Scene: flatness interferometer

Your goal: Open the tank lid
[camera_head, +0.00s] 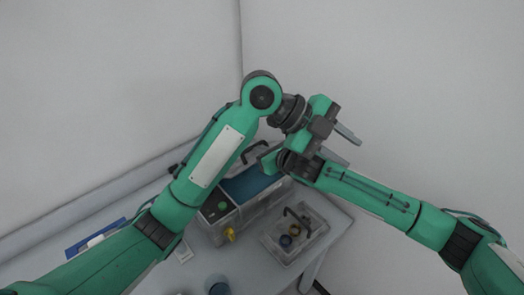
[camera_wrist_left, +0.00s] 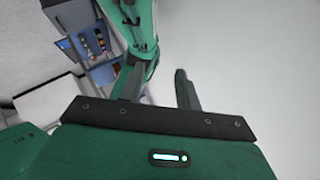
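A clear box-shaped tank (camera_head: 272,247) with a dark handle (camera_head: 297,218) on top stands on the table, and small round items show inside it. Its lid looks closed, but I cannot tell surely. My left gripper (camera_head: 347,145) is up and right of the tank, its two fingers apart and nothing between them; they also show apart in the left wrist view (camera_wrist_left: 158,90). My right gripper (camera_head: 268,158) is behind the tank, close to the blue-topped unit; its fingers are mostly hidden.
A grey unit (camera_head: 246,211) with a blue top, green button and yellow knob stands left of the tank. A second dark handle (camera_head: 254,150) shows behind it. Walls close in the back.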

